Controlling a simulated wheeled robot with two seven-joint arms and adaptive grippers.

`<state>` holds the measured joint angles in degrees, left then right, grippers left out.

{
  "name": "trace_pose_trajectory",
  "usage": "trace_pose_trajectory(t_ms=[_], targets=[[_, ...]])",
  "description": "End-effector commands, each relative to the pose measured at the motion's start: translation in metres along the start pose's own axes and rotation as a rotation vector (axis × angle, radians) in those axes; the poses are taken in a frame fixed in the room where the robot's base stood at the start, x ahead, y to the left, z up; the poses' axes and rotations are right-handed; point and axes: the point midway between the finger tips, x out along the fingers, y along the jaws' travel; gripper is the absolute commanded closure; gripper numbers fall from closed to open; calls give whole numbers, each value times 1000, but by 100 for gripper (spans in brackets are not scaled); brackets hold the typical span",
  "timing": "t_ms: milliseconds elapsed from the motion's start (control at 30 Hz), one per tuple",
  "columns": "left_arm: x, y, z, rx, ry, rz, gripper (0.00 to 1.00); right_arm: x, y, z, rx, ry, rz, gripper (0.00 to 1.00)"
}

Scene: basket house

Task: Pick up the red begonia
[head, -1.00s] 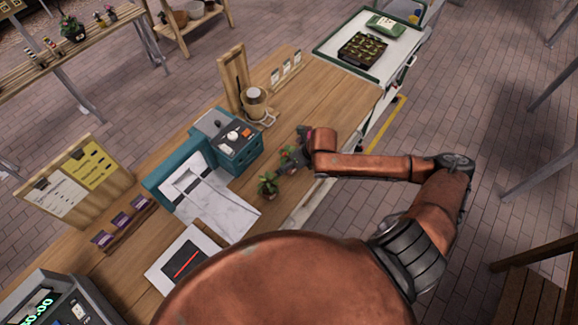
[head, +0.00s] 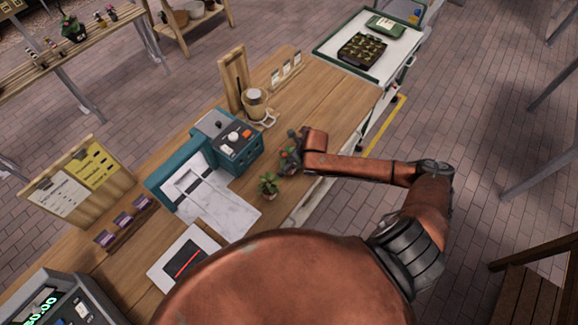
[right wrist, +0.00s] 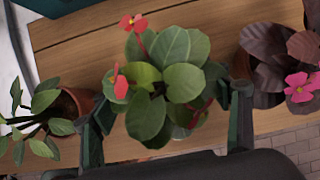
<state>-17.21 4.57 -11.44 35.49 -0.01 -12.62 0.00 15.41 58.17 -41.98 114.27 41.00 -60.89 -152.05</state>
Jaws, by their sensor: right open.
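The red begonia (right wrist: 168,85), with broad green leaves and small red flowers, stands on the wooden counter. In the head view (head: 287,160) it is small and partly covered by my right gripper (head: 292,152). In the right wrist view my right gripper (right wrist: 168,115) is open, with one finger on each side of the begonia's lower part. Its pot is mostly hidden under the leaves; I cannot tell whether the fingers touch it. My left gripper is not in view.
A green-leaved plant in a terracotta pot (right wrist: 75,105) stands close on the left. A dark-leaved plant with a pink flower (right wrist: 283,65) is close on the right. The counter's front edge is near.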

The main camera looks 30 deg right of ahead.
Motion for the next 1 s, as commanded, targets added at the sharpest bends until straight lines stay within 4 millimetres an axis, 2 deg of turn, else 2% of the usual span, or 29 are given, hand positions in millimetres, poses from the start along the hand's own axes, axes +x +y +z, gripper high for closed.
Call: trace_pose_trajectory(t_ms=[233, 900, 1000], targets=[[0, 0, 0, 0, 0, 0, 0, 2, 0, 0, 0, 1, -1, 30], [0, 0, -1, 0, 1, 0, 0, 2, 0, 0, 0, 0, -1, 76], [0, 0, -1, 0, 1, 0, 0, 1, 0, 0, 0, -1, -1, 81]])
